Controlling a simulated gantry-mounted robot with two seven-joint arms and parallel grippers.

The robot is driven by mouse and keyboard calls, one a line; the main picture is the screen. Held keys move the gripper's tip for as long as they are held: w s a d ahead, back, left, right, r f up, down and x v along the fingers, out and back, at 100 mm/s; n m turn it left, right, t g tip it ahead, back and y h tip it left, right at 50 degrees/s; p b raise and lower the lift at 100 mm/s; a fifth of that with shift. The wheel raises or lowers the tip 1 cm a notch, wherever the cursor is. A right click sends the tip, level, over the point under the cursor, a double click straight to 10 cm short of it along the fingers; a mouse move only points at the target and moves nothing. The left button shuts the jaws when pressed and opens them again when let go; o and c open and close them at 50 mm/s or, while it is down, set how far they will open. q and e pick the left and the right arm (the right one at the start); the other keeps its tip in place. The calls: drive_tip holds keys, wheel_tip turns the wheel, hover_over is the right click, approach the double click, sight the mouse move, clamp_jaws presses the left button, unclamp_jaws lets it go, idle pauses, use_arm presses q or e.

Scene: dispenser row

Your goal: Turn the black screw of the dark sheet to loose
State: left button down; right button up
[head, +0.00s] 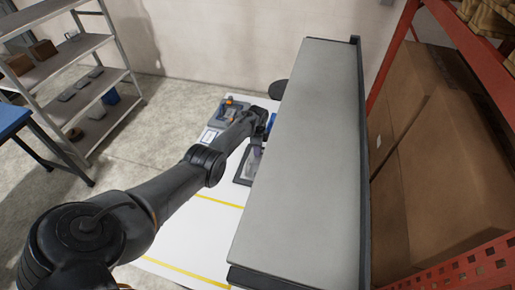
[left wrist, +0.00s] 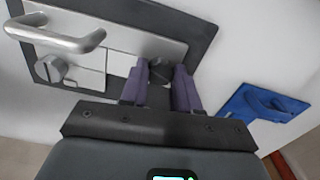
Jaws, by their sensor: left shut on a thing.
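The dark sheet (left wrist: 205,28) fills the upper left of the left wrist view and carries pale metal plates. The black screw (left wrist: 160,70) is on it near its lower right part, between the two purple fingers of my left gripper (left wrist: 161,80). The fingers are closed on the screw from both sides. The screw's slot or turn angle is too small to tell. In the head view, the left arm reaches down beside a large grey panel, and the gripper is mostly hidden there. My right gripper shows in neither view.
A metal lever handle (left wrist: 60,35) and a grey knob (left wrist: 50,68) sit left of the screw. A blue part (left wrist: 262,103) is to the right. The large grey panel (head: 305,150) stands close right of the arm. Boxes (head: 450,160) fill a red rack; grey shelves (head: 85,45) stand left.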

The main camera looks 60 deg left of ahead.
use_arm(q)
drive_tip(key=shift+f, duration=0.2)
drive_tip(key=c, duration=0.8)
unclamp_jaws()
drive_tip(key=shift+r, duration=0.15)
drive_tip(key=shift+r+p, duration=0.4)
drive_tip(key=shift+r, duration=0.15)
wheel_tip(320, 180, up, 10)
drive_tip(key=p, duration=0.2)
drive_tip(key=shift+f+p, duration=0.2)
drive_tip(key=shift+p, duration=0.15)
